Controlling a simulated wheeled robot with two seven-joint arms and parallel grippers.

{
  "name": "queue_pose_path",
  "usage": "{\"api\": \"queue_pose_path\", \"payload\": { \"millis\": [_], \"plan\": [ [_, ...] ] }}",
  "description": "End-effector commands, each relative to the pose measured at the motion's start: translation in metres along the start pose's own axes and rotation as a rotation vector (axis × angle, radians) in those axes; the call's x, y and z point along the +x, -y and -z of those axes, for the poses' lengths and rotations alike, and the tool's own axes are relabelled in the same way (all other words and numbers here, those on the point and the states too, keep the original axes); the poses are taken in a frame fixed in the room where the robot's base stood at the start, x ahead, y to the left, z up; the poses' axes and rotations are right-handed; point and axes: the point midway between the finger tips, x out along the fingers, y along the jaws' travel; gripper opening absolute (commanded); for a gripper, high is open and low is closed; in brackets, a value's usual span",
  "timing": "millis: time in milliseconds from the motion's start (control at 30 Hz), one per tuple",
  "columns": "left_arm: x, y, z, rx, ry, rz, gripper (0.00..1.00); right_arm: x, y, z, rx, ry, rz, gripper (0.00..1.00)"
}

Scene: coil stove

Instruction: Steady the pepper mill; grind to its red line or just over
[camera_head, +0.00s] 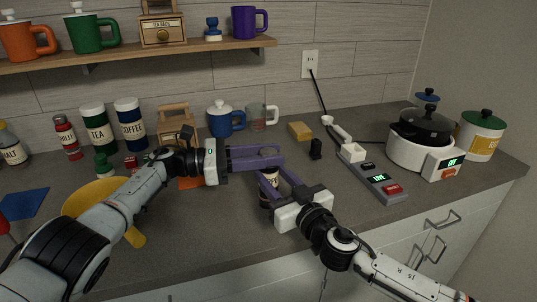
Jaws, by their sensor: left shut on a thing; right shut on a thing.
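The pepper mill (269,180) stands on the counter in the middle, showing a pale band above a dark lower part. Purple fingers cover much of it. My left gripper (270,157) comes in from the left and is shut on the mill's top, where a grey rounded part shows between its fingers. My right gripper (276,178) reaches in from the lower right and is shut on the mill's body below. The mill looks about upright. I cannot make out its red line or the level of any grounds.
A grey device with a lit display (379,179) and a cooker with a black lid (423,130) stand to the right. Canisters (130,125), a wooden box (176,121) and mugs (226,121) line the back. A yellow pan-like item (88,195) lies left, partly behind my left arm.

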Motion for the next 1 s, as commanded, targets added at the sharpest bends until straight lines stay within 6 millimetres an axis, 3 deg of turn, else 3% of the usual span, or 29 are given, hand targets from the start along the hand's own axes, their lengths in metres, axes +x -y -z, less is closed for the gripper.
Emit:
{"api": "queue_pose_path", "payload": {
  "millis": [367, 400, 500, 800, 1000],
  "plan": [
    [-0.002, -0.001, 0.004, -0.006, -0.006, -0.006, 0.09, 0.0, 0.004, 0.002, 0.005, -0.003, 0.009, 0.14],
    [-0.002, -0.001, 0.004, -0.006, -0.006, -0.006, 0.35, 0.0, 0.004, 0.002, 0.005, -0.003, 0.008, 0.14],
    [-0.002, -0.001, 0.003, -0.005, -0.005, -0.004, 0.51, 0.0, 0.003, 0.002, 0.005, -0.003, 0.007, 0.14],
    [-0.001, 0.0, 0.001, -0.003, -0.001, 0.0, 0.51, 0.0, 0.001, 0.001, 0.003, -0.002, 0.001, 0.14],
    [-0.017, -0.001, 0.002, -0.002, -0.001, -0.002, 0.51, 0.0, 0.0, 0.001, 0.002, -0.001, 0.0, 0.14]
  ]
}}
